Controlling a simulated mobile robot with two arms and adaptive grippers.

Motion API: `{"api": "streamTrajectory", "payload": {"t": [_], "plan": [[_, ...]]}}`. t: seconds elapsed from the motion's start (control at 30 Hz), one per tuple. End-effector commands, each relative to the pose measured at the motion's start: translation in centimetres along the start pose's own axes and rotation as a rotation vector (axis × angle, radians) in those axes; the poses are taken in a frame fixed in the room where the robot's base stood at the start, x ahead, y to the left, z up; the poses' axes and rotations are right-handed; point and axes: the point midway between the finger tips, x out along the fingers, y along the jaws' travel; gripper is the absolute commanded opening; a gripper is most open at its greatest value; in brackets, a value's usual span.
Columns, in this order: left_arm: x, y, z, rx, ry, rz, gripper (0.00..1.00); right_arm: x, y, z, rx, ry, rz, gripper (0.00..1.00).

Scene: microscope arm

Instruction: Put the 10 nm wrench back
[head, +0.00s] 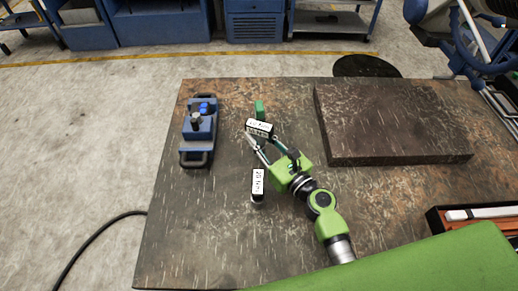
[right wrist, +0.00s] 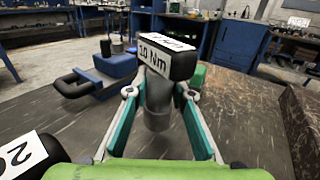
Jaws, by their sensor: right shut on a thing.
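The 10 Nm wrench (head: 260,128) has a black head with a white label and a grey shaft. My right gripper (head: 262,143) is shut on it. In the right wrist view, its labelled head (right wrist: 170,58) sits above the fingertips (right wrist: 159,95) and its grey shaft stands between the fingers, roughly upright. My left gripper is out of view.
The dark table (head: 215,240) has a blue device (head: 198,135) with handles at left. A small green thing (head: 260,108) stands just behind the held wrench. A raised dark slab (head: 385,120) lies at right. A tray (head: 440,222) sits at the right edge. The front-left table area is clear.

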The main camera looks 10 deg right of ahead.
Motion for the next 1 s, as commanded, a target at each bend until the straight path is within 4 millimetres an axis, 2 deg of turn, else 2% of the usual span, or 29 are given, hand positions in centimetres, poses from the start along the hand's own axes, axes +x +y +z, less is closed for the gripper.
{"api": "streamTrajectory", "payload": {"t": [0.1,0.2,0.63,0.67,0.7,1.0], "plan": [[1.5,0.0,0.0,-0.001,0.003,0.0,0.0,0.1,0.0,-2.1,0.004,-0.002,-0.001,0.0],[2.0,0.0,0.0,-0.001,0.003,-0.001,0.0,0.1,0.0,-3.1,0.003,-0.002,-0.001,0.0],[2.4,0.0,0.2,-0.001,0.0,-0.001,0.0,0.1,0.0,-3.6,0.0,-0.003,0.0,0.0],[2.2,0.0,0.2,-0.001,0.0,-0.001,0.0,0.0,0.0,-3.6,0.0,0.0,0.0,0.29],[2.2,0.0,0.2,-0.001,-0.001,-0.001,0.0,0.0,0.0,-3.6,0.0,0.0,0.0,0.39],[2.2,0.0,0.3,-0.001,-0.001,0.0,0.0,0.0,0.0,-3.6,0.001,0.0,0.0,0.39]]}}
